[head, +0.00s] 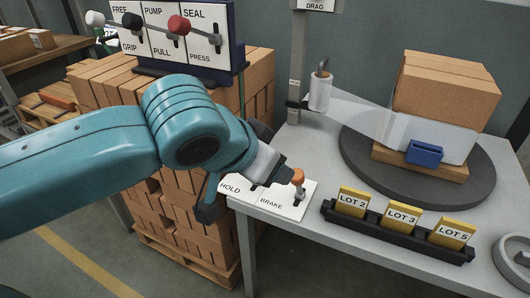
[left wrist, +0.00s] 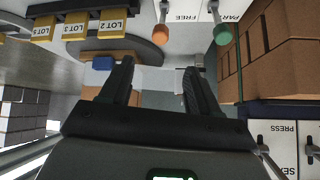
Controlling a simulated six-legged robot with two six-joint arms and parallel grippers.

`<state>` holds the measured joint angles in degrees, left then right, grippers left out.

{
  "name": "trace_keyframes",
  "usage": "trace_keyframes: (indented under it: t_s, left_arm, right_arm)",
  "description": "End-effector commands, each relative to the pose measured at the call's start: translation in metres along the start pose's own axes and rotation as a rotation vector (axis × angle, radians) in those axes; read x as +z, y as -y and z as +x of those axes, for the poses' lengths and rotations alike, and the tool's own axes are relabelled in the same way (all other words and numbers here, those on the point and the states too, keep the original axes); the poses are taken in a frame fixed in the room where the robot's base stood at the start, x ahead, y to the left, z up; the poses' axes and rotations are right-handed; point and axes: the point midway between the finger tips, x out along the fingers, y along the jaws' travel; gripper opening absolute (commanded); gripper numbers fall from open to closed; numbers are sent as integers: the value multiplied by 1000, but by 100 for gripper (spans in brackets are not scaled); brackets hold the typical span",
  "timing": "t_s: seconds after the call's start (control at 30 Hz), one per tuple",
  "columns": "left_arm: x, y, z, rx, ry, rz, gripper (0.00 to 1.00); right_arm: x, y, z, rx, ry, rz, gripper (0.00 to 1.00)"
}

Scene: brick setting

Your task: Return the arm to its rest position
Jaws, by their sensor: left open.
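My left arm, teal, reaches in from the left in the head view. My left gripper (head: 278,158) is over the near left corner of the grey table (head: 290,145), just left of an orange-knobbed lever (head: 298,176). In the left wrist view the jaws (left wrist: 158,68) stand apart with nothing held between them. The orange knob (left wrist: 158,50) shows beyond the fingertips and a green knob (left wrist: 222,35) to their right. In the head view the lever panel (head: 262,196) reads HOLD and BRAKE, partly covered by my gripper. My right gripper is in neither view.
A wrapped carton (head: 446,84) sits on a dark turntable (head: 357,178), joined by film to a roll (head: 320,92) on a post. A black rack (head: 385,231) holds yellow LOT cards. Stacked bricks (head: 165,240) and a lever board (head: 150,45) stand behind my arm.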

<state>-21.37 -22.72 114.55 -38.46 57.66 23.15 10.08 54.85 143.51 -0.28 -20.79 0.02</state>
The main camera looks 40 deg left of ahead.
Motion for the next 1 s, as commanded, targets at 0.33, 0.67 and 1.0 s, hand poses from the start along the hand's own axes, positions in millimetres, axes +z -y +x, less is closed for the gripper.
trace_keyframes:
  t_s: [0.33,0.67,1.0]
  left_arm:
    - [0,0,-10,0,0,-1,62]
    - [0,0,-9,0,1,0,62]
    - [46,-81,133,181,221,84,62]
  right_arm:
    - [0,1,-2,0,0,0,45]
    - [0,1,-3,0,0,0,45]
    - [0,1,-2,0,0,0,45]
